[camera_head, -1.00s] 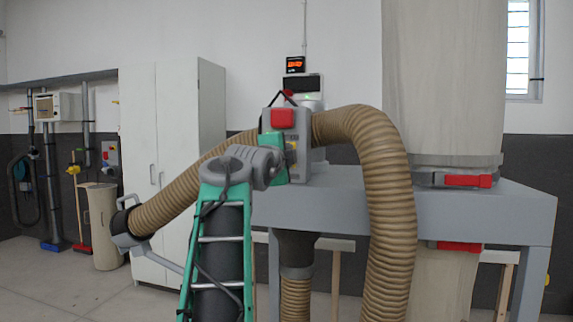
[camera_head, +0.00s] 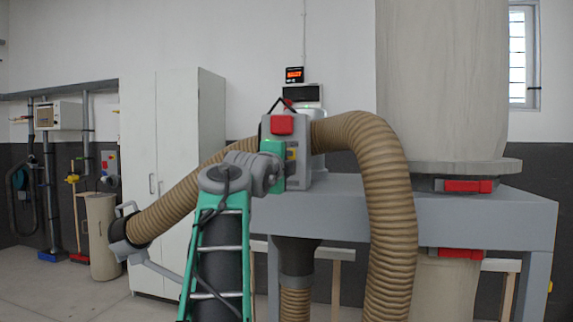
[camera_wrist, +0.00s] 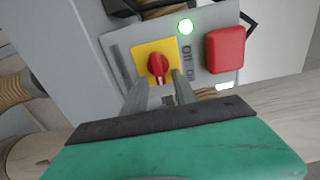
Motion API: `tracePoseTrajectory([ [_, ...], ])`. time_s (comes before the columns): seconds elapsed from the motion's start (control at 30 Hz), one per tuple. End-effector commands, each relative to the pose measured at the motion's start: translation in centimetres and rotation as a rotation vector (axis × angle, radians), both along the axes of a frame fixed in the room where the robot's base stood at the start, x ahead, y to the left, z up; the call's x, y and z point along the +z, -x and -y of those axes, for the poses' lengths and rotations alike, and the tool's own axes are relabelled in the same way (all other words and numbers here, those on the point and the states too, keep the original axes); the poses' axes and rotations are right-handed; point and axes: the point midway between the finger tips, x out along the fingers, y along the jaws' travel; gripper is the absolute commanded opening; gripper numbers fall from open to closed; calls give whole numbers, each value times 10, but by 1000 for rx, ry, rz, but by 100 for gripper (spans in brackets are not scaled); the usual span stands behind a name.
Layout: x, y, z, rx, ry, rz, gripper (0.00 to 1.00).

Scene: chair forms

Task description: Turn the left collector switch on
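The collector switch is a red rotary knob (camera_wrist: 158,65) on a yellow plate (camera_wrist: 140,52), on the grey face of the collector's control box (camera_head: 303,130). In the wrist view the knob's grip stands roughly upright, slightly tilted. My gripper (camera_wrist: 160,88) is open, its two grey fingers apart with the tips just below and to either side of the knob. I cannot tell if they touch it. In the head view my green gripper (camera_head: 272,165) is at the box's front, partly covering it; the yellow plate shows beside it and the knob cannot be made out.
A green light (camera_wrist: 185,26) glows above the plate, and a large red button (camera_wrist: 225,49) is to its right. A ribbed brown hose (camera_head: 385,190) arches off the box's right side. The grey collector frame (camera_head: 470,215) and a white cabinet (camera_head: 210,110) stand nearby.

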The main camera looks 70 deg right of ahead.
Motion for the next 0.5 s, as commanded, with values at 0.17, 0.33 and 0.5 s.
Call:
tracePoseTrajectory([
  [0.17,1,1,0,-1,1,0,34],
  [0.33,1,2,-14,1,4,3,34],
  [0.5,0,7,-49,3,5,3,34],
])
